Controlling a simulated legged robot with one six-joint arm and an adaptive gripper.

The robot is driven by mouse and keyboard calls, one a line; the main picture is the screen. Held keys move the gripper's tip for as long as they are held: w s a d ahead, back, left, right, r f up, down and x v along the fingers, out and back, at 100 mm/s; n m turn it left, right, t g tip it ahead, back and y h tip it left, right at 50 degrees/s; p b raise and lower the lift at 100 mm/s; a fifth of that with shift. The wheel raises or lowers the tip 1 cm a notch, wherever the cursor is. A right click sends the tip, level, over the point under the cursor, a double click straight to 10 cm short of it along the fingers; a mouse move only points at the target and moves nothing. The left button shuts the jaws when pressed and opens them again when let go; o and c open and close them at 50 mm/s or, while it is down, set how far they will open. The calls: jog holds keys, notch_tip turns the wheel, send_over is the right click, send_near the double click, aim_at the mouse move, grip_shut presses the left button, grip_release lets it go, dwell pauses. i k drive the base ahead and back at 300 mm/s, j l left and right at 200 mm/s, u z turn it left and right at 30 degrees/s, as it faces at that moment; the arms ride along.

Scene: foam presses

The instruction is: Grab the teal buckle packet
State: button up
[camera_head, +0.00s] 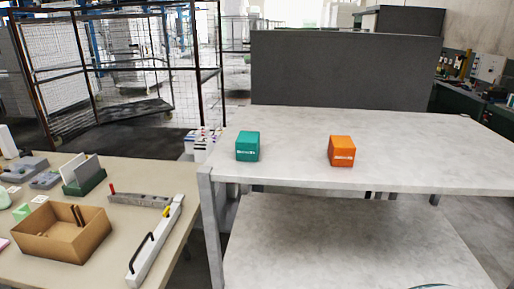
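The teal buckle packet (248,147) is a small teal box with a white label on its front. It sits upright on the left part of the pale, marbled top of the table (300,125), near the front edge. An orange box (342,151) of similar size, also with a white label, stands to its right with a wide gap between them. My gripper does not show in the head camera view.
A beige bench (140,170) at left carries a cardboard box (62,247), a white bar with a black handle (155,245) and small items. A dark panel (346,68) stands behind the table. A lower shelf (340,235) looks mostly bare. Wire cages stand behind left.

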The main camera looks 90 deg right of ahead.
aim_at(247, 142)
jog(key=k+z, duration=0.1)
jog(key=z, duration=1)
jog(key=l+z, duration=0.15)
jog(key=z, duration=0.25)
jog(key=l+z, duration=0.15)
jog(key=z, duration=0.3)
jog(key=l+z, duration=0.1)
jog(key=z, duration=0.3)
jog(key=i+l+z, duration=0.1)
jog(key=z, duration=0.35)
jog(key=k, duration=0.15)
jog(key=i, duration=0.15)
